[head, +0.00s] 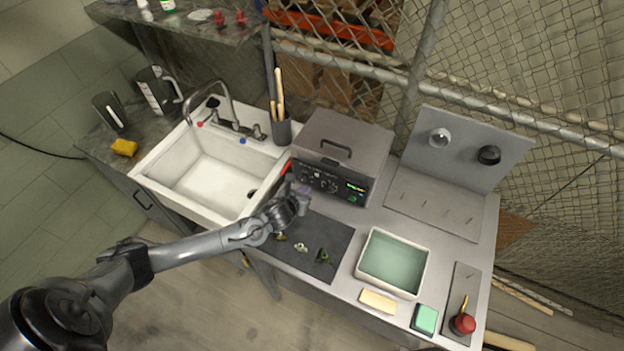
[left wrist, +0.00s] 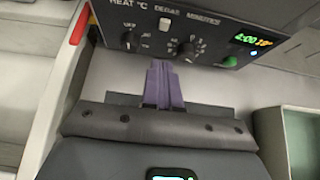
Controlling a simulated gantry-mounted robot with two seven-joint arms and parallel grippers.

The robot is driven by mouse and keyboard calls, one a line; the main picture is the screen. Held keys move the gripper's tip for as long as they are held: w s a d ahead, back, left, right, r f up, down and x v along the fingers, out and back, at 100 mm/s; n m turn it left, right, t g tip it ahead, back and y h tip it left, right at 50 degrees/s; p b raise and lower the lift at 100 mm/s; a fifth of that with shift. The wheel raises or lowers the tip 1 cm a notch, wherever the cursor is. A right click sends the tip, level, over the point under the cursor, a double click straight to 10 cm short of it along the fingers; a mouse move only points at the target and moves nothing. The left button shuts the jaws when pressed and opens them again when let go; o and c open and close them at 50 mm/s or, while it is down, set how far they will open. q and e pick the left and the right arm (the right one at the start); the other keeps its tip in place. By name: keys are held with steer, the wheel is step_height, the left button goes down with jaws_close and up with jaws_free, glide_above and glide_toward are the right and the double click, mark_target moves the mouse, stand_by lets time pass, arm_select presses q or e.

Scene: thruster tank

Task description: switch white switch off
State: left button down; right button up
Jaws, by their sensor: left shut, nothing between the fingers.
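The white switch (left wrist: 165,24) is a small rocker on the black control panel (left wrist: 190,30), under the word DEGAS in the left wrist view. I cannot tell which way it is tipped. The panel is the front of a grey lidded box (head: 342,140) in the head view, where the switch is too small to make out. My left gripper (left wrist: 163,66) has purple fingers that are shut and empty. Their tips are just below the switch in the picture, with a visible gap between them. My left gripper (head: 302,194) is in front of the panel's left part. My right gripper is not in view.
Two dials flank the switch, and a lit display (left wrist: 253,40) and green button (left wrist: 229,62) are at the right. A white sink (head: 205,175) is left of the box. A dark mat (head: 335,240) with small parts and a basin (head: 365,270) are in front.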

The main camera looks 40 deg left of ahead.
mark_target(316, 176)
arm_select(q)
steer(key=shift+w+a+f+p, duration=0.1)
steer(key=shift+w+a+p, duration=0.1)
steer(key=shift+w, duration=0.75)
steer(key=shift+w+a+f+p, duration=0.1)
steer(key=shift+w+a, duration=0.15)
steer(key=shift+w, duration=0.7)
steer(key=shift+w+a+f+p, duration=0.1)
steer(key=shift+w+a, duration=0.1)
steer(key=shift+w, duration=0.75)
steer(key=shift+r, duration=0.15)
